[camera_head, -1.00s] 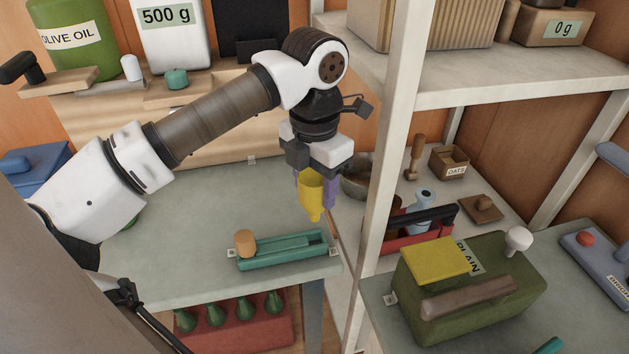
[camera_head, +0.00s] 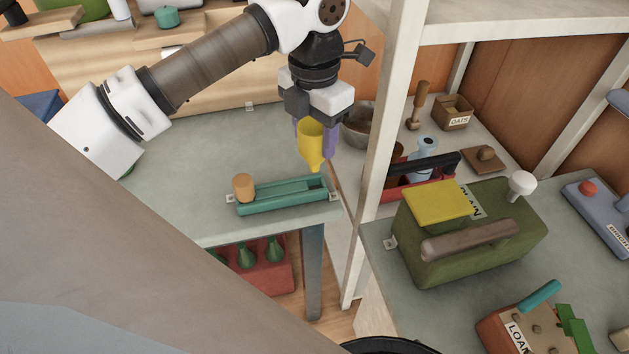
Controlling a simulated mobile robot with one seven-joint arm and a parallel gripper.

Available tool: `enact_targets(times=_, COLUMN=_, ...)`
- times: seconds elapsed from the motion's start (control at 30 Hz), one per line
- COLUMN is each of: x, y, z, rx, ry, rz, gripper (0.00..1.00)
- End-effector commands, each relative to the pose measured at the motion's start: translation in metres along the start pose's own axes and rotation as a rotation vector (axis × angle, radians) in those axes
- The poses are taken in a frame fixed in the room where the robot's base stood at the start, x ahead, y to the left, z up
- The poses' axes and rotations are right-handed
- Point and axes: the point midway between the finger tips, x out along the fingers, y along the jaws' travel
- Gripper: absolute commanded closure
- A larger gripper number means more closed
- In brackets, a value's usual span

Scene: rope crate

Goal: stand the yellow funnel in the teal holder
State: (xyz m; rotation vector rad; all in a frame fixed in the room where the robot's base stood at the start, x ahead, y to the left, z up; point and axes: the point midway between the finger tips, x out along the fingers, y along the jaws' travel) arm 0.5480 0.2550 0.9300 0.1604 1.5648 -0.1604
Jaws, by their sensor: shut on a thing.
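The yellow funnel (camera_head: 311,147) is upright with its narrow end down. My gripper (camera_head: 314,138) is shut on it, with a purple finger on each side of its wide part. The teal holder (camera_head: 275,200) is a long tray near the front edge of the grey table. An orange cylinder (camera_head: 243,187) stands at its left end, and a dark square opening shows at its right end. The funnel's tip appears just above that right end in the picture. A gap or contact between them is hard to tell.
A white shelf post (camera_head: 383,130) stands close to the right of my gripper. A metal bowl (camera_head: 358,127) sits behind it. A red caddy (camera_head: 418,180) and a green box with a yellow top (camera_head: 470,230) stand right of the post. The table (camera_head: 190,170) is clear left of the holder.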

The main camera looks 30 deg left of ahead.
Motion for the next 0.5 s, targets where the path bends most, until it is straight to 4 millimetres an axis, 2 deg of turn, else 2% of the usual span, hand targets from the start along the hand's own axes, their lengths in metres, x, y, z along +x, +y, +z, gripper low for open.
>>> enact_targets(times=0.5, x=0.02, y=0.0, z=0.0, rx=0.0, ry=0.0, rz=0.0, gripper=0.79)
